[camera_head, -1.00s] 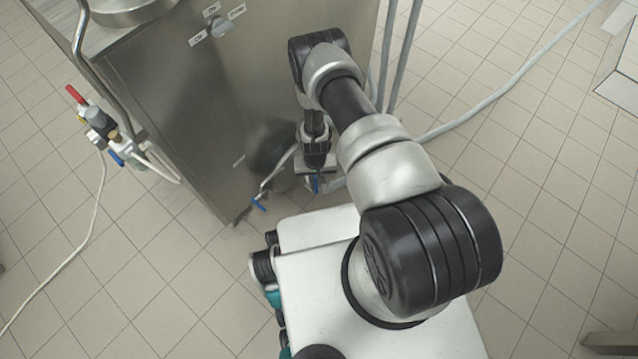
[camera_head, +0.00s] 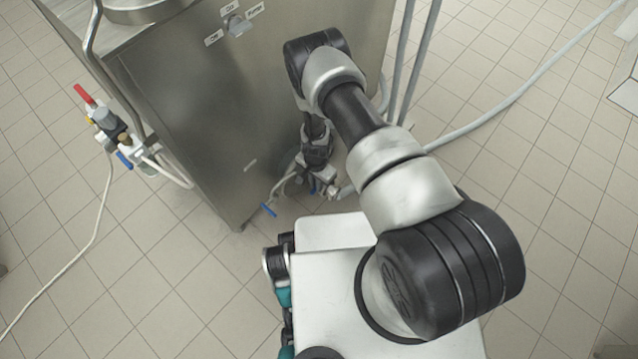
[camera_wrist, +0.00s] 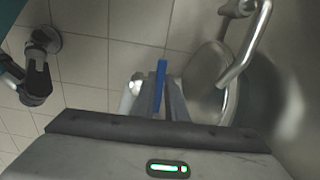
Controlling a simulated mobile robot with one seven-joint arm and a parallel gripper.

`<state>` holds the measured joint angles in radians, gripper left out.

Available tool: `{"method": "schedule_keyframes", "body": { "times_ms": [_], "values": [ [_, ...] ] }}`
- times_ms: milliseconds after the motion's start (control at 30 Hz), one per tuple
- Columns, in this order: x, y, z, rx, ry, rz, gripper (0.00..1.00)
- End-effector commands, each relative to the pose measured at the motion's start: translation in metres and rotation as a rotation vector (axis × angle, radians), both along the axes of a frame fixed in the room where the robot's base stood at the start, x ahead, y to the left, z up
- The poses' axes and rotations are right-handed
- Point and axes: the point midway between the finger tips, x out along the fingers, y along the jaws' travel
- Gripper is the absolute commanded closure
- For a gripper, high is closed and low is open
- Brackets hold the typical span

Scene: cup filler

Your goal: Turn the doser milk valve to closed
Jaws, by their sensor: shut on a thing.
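A blue valve lever (camera_wrist: 160,84) stands upright in the wrist view, between the two fingers of my gripper (camera_wrist: 158,104). My gripper is shut on it. In the head view my gripper (camera_head: 320,182) is low beside the steel machine, near the floor, and only a small bit of blue shows there. The valve body is mostly hidden by the gripper. I cannot read the valve's position from these frames.
The steel machine (camera_head: 190,110) stands close to my arm. Another blue-handled valve (camera_head: 268,210) sticks out left of my gripper. Red and blue valves (camera_head: 110,125) hang at the machine's far left. A grey hose (camera_head: 500,105) crosses the tiled floor at right.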

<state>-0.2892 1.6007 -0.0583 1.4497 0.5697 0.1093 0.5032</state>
Motion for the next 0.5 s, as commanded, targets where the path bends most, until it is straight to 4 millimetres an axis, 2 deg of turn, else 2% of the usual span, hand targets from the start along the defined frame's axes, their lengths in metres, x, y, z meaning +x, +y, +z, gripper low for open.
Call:
{"method": "schedule_keyframes", "body": {
  "times_ms": [500],
  "values": [
    [0.0024,0.0019,-0.0002,0.0,-0.003,-0.05,1.0]
  ]
}}
